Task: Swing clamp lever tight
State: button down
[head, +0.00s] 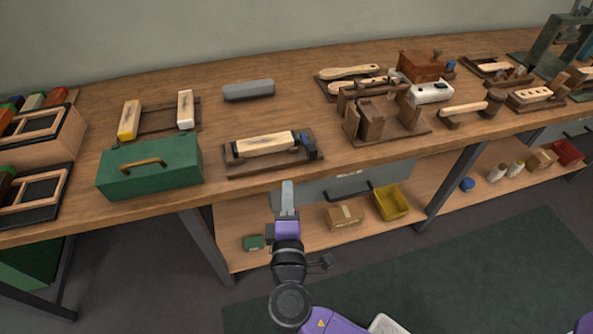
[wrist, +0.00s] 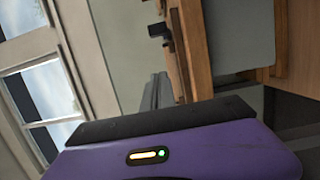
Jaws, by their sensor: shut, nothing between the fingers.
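A dark wooden fixture board (head: 240,169) lies near the bench's front edge. A pale wooden block (head: 264,144) lies on it. A dark blue-grey clamp (head: 307,146) stands at the block's right end; its lever is too small to make out clearly. My gripper (head: 288,186) is in front of the bench edge, below and left of the clamp in the picture, apart from it. Its grey fingers are together and empty. They also show in the wrist view (wrist: 156,92), pointing toward the bench edge. A small dark part (wrist: 159,31) juts out there; I cannot tell if it is the clamp.
A green toolbox (head: 150,168) stands left of the board. A grey case (head: 248,90) lies behind it. Under the bench are a grey drawer (head: 335,188) and a shelf with a yellow bin (head: 391,203).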

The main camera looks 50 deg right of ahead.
jog(key=p+x, duration=0.1)
jog(key=x, duration=0.8)
jog(key=shift+w+d+r, duration=0.1)
jog(key=shift+d, duration=0.05)
jog(key=d, duration=0.1)
jog(key=s+d+p, duration=0.1)
jog(key=shift+s+d, duration=0.3)
jog(key=shift+d, duration=0.05)
jog(key=shift+s+d, duration=0.25)
jog(key=shift+d, duration=0.15)
jog(key=shift+s, duration=0.1)
